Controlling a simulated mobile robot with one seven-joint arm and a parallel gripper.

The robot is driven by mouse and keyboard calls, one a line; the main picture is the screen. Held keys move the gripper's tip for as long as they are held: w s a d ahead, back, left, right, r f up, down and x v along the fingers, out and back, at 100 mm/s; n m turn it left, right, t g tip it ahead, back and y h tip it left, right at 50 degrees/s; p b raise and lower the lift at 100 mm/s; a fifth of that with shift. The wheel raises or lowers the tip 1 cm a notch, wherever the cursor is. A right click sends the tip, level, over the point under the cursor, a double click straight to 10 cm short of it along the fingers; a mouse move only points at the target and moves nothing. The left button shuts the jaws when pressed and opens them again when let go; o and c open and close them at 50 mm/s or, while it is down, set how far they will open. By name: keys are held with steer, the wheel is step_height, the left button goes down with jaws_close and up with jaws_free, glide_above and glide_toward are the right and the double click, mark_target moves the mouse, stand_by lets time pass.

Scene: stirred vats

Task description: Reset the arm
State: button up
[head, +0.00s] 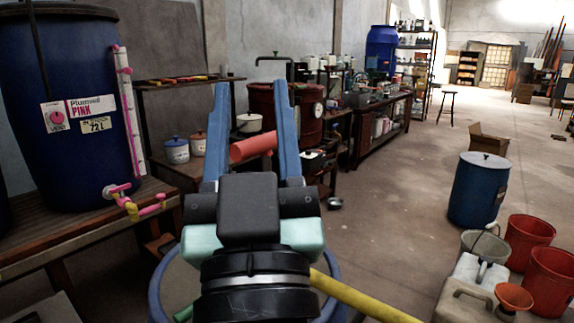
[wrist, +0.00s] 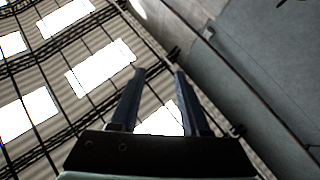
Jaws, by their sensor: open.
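My gripper (head: 250,84) is raised in the middle of the head view, its two blue fingers pointing up and standing apart. It also shows in the wrist view (wrist: 159,72), where the fingers are apart with nothing between them. A red cylinder (head: 253,146) shows in the gap between the fingers in the head view; the wrist view shows no such thing held. The wrist camera looks up at the roof, with bright skylights (wrist: 100,75) and a grey wall (wrist: 265,60).
A blue vat (head: 70,150) with a pink gauge stands on a wooden bench at left. A dark red vat (head: 310,118) is behind my gripper. A blue drum (head: 480,188), red buckets (head: 528,238) and a pale canister (head: 465,300) stand at right. The floor between is mostly clear.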

steer(key=s+d+r+m+t+h, duration=0.25)
steer(key=s+r, duration=0.25)
steer(key=r, duration=0.3)
step_height(320, 180, up, 22)
steer(key=p, duration=2.2)
steer(key=shift+d+n+p, duration=0.15)
steer(key=shift+n+p, duration=0.2)
steer(key=shift+s+f, duration=0.1)
steer(key=shift+f, duration=0.1)
